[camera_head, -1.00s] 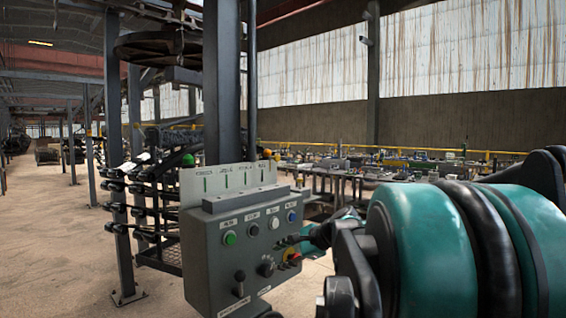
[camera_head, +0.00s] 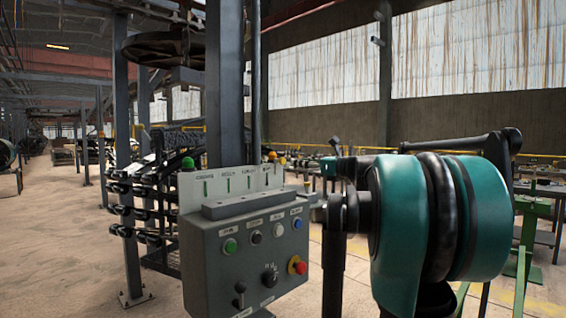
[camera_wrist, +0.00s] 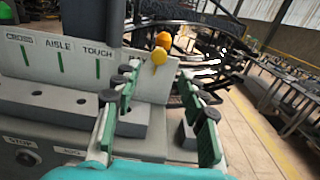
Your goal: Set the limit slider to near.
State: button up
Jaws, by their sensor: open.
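A grey control box (camera_head: 245,245) stands at the centre of the head view, with a pale upright label plate (camera_head: 228,188) on top. The plate has several upright green-lined slots with small labels. In the wrist view the plate (camera_wrist: 25,65) reads CROSS, AISLE and TOUCH. The knob shows beyond and between the fingertips.
The box front carries buttons, a dial (camera_head: 269,277), a lever (camera_head: 239,292) and a red stop button (camera_head: 299,267). A steel post (camera_head: 224,90) rises behind. A rack (camera_head: 150,205) stands at left. Open floor lies at far left.

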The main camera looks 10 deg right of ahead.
aim_at(284, 161)
jog(key=x, duration=1)
jog(key=shift+c, duration=0.6)
grip_shut()
